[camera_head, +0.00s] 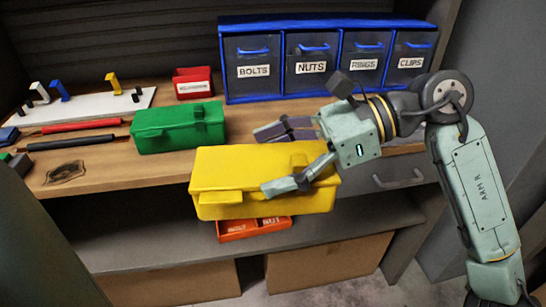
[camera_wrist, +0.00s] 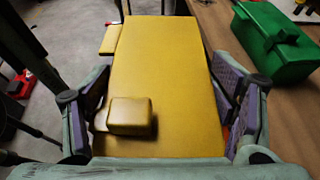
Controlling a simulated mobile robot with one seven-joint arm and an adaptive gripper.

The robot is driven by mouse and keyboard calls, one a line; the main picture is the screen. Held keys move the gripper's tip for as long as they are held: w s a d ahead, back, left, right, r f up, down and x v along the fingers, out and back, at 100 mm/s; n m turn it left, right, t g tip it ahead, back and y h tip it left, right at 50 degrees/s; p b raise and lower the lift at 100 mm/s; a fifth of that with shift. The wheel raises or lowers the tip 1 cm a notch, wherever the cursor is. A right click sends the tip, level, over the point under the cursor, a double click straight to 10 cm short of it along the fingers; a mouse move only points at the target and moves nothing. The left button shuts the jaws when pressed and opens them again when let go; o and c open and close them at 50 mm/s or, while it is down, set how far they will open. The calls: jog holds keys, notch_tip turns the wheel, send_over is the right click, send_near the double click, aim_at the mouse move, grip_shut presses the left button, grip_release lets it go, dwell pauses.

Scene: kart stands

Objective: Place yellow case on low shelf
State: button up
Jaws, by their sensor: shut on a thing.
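The yellow case (camera_head: 240,182) hangs in front of the wooden bench top in the head view, above the low shelf. My gripper (camera_head: 285,158) is shut on the case, with one finger on the near side and the other on the far side. In the wrist view the case (camera_wrist: 170,75) fills the middle, between the purple pads of my gripper (camera_wrist: 160,105). The grey low shelf (camera_head: 150,246) lies under the bench. The case hides part of the shelf and of an orange-red tray on it.
The orange-red tray (camera_head: 240,227) sits on the low shelf. A green case (camera_head: 178,127), a red bin (camera_head: 192,82) and a blue drawer cabinet (camera_head: 330,18) stand on the bench (camera_head: 110,170). Cardboard boxes (camera_head: 325,262) are under the shelf. The shelf's left part looks clear.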

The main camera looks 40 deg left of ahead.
jog(key=shift+s, duration=0.3)
jog(key=w+d+f+m+t+h, duration=0.2)
jog(key=w+d+f+m+t, duration=0.5)
jog(key=f, duration=0.8)
jog(key=w+d+f+m+t+h, duration=0.1)
jog(key=w+d+f+m+t, duration=0.6)
jog(key=f, duration=0.9)
jog(key=w+d+f+m+t+h, duration=0.2)
jog(key=w+d+f+m+t, duration=0.6)
jog(key=w+f, duration=0.4)
notch_tip(320, 180, down, 4)
jog(key=shift+d+r+m+h, duration=0.1)
jog(key=shift+d+m+h, duration=0.2)
jog(key=shift+d+m, duration=0.35)
jog(key=shift+w+d+r, duration=0.1)
jog(key=shift+w+r, duration=0.15)
